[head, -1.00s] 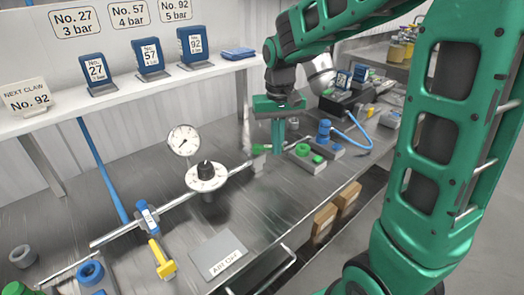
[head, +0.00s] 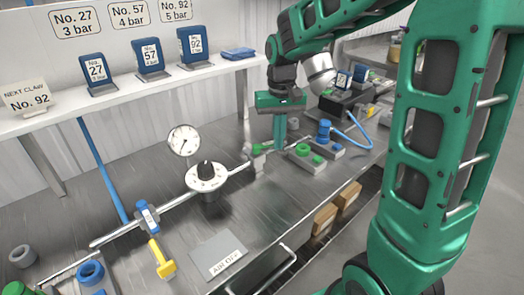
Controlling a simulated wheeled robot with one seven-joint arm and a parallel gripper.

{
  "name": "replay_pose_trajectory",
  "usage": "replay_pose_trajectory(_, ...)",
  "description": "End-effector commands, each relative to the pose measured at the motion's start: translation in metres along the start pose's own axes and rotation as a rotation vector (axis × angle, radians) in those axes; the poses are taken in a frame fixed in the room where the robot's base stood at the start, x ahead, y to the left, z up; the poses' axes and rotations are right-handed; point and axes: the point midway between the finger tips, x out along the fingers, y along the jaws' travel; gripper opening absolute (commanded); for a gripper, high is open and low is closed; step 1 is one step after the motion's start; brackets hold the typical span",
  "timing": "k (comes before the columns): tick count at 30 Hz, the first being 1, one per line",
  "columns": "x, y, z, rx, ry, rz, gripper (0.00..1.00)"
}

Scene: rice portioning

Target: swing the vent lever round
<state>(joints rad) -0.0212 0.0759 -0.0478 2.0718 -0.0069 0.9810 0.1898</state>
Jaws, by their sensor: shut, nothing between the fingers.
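A small green-handled lever (head: 258,149), which looks like the vent lever, sits on the pipe at the middle of the bench. My gripper (head: 279,143) points straight down just right of it, with its green fingers together and nothing between them. The fingertips are low, close to the pipe; I cannot tell whether they touch the lever. The lever's exact angle is too small to read. A round dial gauge (head: 184,140) stands behind a black-knobbed regulator (head: 206,175) on the same pipe, left of the lever.
A yellow-handled lever (head: 161,259) and a blue clamp (head: 147,216) are at the pipe's left part. Green and blue fittings (head: 302,150) stand close right of my gripper. An "AIR OFF" plate (head: 217,253) lies in front. A shelf (head: 120,97) with numbered blue blocks is above.

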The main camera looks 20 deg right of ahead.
Motion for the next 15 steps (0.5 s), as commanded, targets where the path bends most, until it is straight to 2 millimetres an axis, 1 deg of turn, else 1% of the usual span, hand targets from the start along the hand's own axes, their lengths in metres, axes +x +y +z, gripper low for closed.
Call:
replay_pose_trajectory(5,0.0,0.0,-0.002,0.0,0.0,0.0,0.0)
replay_pose_trajectory(12,0.0,0.0,-0.017,0.0,0.0,0.0,0.0)
replay_pose_trajectory(15,-0.002,0.0,-0.016,0.0,0.001,0.0,0.0)
